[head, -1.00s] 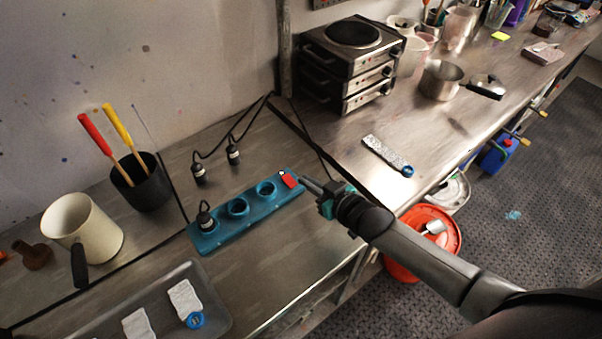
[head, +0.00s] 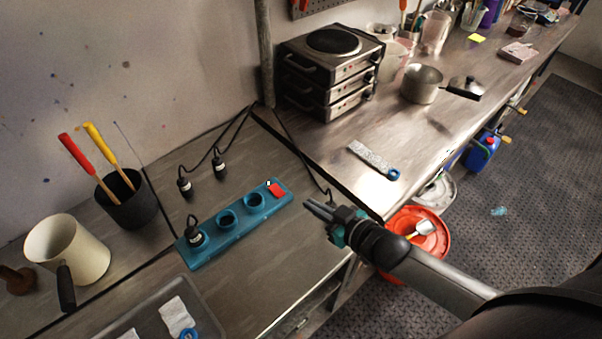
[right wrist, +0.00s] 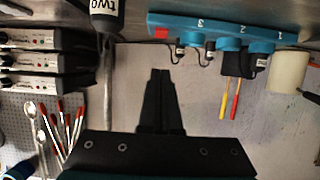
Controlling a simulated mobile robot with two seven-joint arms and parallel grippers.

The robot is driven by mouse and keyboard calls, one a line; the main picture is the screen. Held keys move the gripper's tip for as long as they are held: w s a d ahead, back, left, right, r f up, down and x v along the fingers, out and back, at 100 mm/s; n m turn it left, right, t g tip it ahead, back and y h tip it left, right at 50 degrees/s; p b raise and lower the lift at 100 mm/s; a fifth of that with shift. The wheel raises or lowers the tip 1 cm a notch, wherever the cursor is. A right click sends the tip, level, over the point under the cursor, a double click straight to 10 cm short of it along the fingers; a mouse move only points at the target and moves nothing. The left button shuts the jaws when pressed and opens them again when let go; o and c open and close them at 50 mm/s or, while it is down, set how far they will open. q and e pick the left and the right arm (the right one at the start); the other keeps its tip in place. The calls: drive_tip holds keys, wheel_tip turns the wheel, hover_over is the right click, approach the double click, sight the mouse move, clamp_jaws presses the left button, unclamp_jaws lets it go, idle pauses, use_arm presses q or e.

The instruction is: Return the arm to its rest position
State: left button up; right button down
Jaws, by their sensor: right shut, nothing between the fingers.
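My right gripper (head: 318,208) is shut and empty. In the head view it hangs over the bench, just right of the blue power strip (head: 231,228) and apart from it. The strip has a red switch (head: 277,190) at its far right end. One black plug (head: 195,234) sits in the strip's leftmost socket; the other two sockets look empty. In the right wrist view the closed fingers (right wrist: 161,75) show at the middle, and the blue strip (right wrist: 215,32) runs along the top. My left gripper is not in view.
Two black plugs (head: 184,186) (head: 219,165) stand behind the strip. Stacked hot plates (head: 333,72) stand at the back, with a pot (head: 421,84) to their right. A cream jug (head: 70,247) and black cup (head: 126,199) are left. A red bucket (head: 421,246) stands below the bench edge.

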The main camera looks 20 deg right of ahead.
drive_tip(key=s+a+r+m+g+h, duration=0.1)
drive_tip(key=s+r+g+h, duration=0.1)
drive_tip(key=s+g, duration=0.5)
drive_tip(key=s+a+r+m+g+h, duration=0.1)
drive_tip(key=s+a+r+g+h, duration=0.15)
drive_tip(key=s, duration=0.85)
drive_tip(key=s+d+f+g+b, duration=0.2)
drive_tip(key=f+b, duration=0.7)
drive_tip(key=f, duration=2.4)
drive_tip(key=s+d+f+b, duration=0.1)
drive_tip(key=s+f+b, duration=0.5)
drive_tip(key=s+f, duration=1)
wheel_tip(320, 180, down, 3)
drive_tip(key=shift+d+f+b, duration=0.15)
drive_tip(key=shift+d+b, duration=0.2)
